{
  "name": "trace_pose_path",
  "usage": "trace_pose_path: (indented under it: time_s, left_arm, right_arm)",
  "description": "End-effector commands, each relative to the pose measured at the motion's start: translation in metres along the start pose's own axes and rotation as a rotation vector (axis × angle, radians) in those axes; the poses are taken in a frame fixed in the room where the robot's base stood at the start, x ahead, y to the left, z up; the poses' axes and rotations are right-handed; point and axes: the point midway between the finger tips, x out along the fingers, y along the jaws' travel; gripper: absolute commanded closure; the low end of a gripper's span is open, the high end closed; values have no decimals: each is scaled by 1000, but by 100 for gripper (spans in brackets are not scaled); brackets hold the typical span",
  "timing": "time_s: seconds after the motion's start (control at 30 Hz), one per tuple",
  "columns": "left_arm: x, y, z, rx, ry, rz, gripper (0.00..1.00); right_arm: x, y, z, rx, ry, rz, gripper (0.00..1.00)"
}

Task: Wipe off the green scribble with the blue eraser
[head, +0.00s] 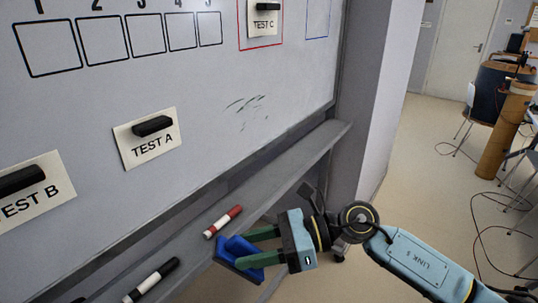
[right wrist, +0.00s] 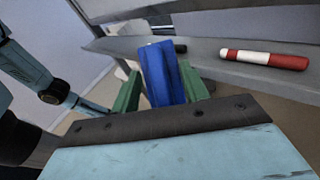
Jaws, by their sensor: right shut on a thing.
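The blue eraser (head: 238,252) is held between the green fingers of my right gripper (head: 262,247), which is shut on it. It is just in front of the tray under the whiteboard. In the right wrist view the eraser (right wrist: 160,75) stands between both fingers (right wrist: 160,90). A scribble of several thin strokes (head: 246,104) is on the whiteboard, above and apart from the eraser. The strokes look dark in the head view, and their green is hard to tell. My left gripper is not in view.
A red and white marker (head: 222,222) and a black and white marker (head: 151,280) lie on the board tray (head: 285,158). Black blocks on labels TEST A (head: 153,126), TEST B (head: 20,180) and TEST C (head: 268,6) are on the board. The board around the scribble is clear.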

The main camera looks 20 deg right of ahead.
Motion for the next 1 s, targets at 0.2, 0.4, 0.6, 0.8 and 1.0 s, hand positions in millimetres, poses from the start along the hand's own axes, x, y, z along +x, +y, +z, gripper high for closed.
trace_pose_path:
  time_s: [0.2,0.4,0.6,0.8,1.0]
  left_arm:
    - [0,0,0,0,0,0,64]
    - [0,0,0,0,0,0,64]
    - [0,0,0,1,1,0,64]
    - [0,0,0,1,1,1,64]
    - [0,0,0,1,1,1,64]
  right_arm:
    - [-56,-9,33,62,-234,-330,73]
    - [-91,-13,50,61,-351,-484,73]
    - [-111,-14,59,53,-414,-559,73]
    - [-118,-13,62,50,-439,-583,73]
    - [-121,-14,64,50,-478,-612,73]
